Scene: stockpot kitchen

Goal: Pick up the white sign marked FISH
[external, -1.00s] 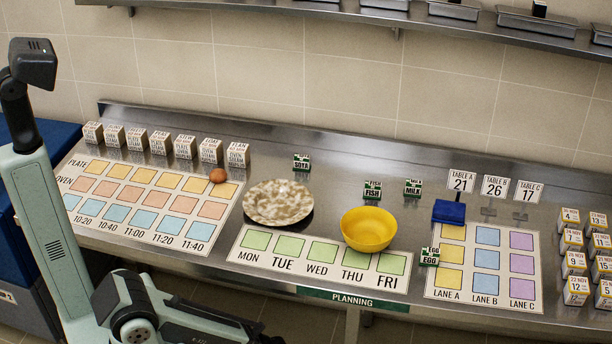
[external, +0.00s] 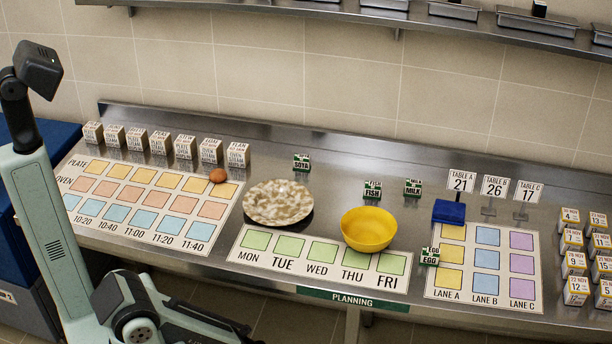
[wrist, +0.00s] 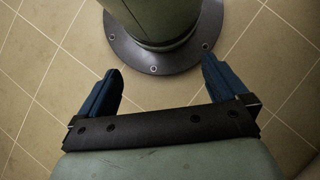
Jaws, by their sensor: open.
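The FISH sign (external: 372,191) is a small block with white and dark green faces. It stands on the steel counter behind the yellow bowl (external: 369,230), apart from it. Similar blocks stand nearby: MILK (external: 413,188) to its right, SOYA (external: 302,163) to its left and EGG (external: 430,256) in front and to the right. My gripper (wrist: 156,90) shows in the wrist view, open and empty, with its two blue fingers wide apart above the tiled floor. It is far from the sign. In the external view the gripper cannot be made out clearly.
A speckled plate (external: 278,203) and a brown egg (external: 218,175) lie left of the bowl. A blue block (external: 449,212) and table number signs (external: 495,187) stand to the right. Printed mats and rows of white boxes (external: 165,143) take up much of the counter. A shelf (external: 350,14) hangs above.

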